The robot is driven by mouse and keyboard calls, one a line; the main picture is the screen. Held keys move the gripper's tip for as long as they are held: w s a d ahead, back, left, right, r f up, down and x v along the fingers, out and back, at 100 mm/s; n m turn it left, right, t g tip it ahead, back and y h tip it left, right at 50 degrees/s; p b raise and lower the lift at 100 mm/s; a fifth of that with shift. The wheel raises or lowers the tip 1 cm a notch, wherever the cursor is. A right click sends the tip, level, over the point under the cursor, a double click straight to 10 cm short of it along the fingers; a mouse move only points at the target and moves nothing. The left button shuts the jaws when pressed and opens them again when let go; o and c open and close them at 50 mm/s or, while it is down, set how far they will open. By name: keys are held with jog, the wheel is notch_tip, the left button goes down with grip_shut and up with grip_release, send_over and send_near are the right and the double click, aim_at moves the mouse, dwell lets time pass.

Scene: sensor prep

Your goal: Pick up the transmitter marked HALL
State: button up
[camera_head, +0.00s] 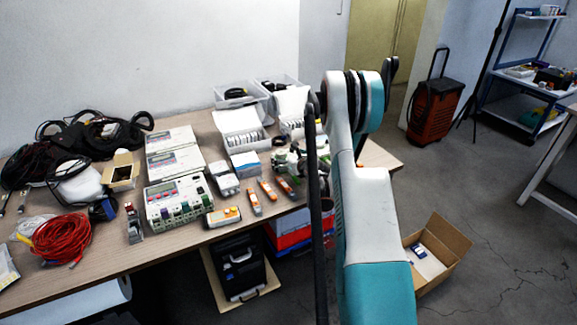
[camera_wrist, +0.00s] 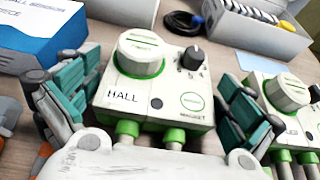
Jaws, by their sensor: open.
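The transmitter marked HALL (camera_wrist: 150,92) is a white box with green trim, a large round white cap, a black knob and cables at its near side. It sits upright on the table in the wrist view. My gripper (camera_wrist: 157,108) is open, with one teal finger left of the transmitter and one right of it. I cannot tell whether either finger touches it. A second similar transmitter (camera_wrist: 288,95) stands just right of the right finger, its label partly hidden. In the head view, white-green devices (camera_head: 288,160) show beside my arm, which hides part of them.
A blue and white box (camera_wrist: 38,38) is close to the left finger, and a white tray (camera_wrist: 255,30) stands behind. On the table (camera_head: 190,240) are orange-and-grey tools (camera_head: 267,190), a multi-button unit (camera_head: 180,203) and a red cable coil (camera_head: 62,239). An open carton (camera_head: 440,250) is on the floor.

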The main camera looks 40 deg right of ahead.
jog(key=shift+w, duration=0.1)
jog(key=c, duration=1.2)
jog(key=shift+o, duration=0.2)
jog(key=shift+r, duration=0.15)
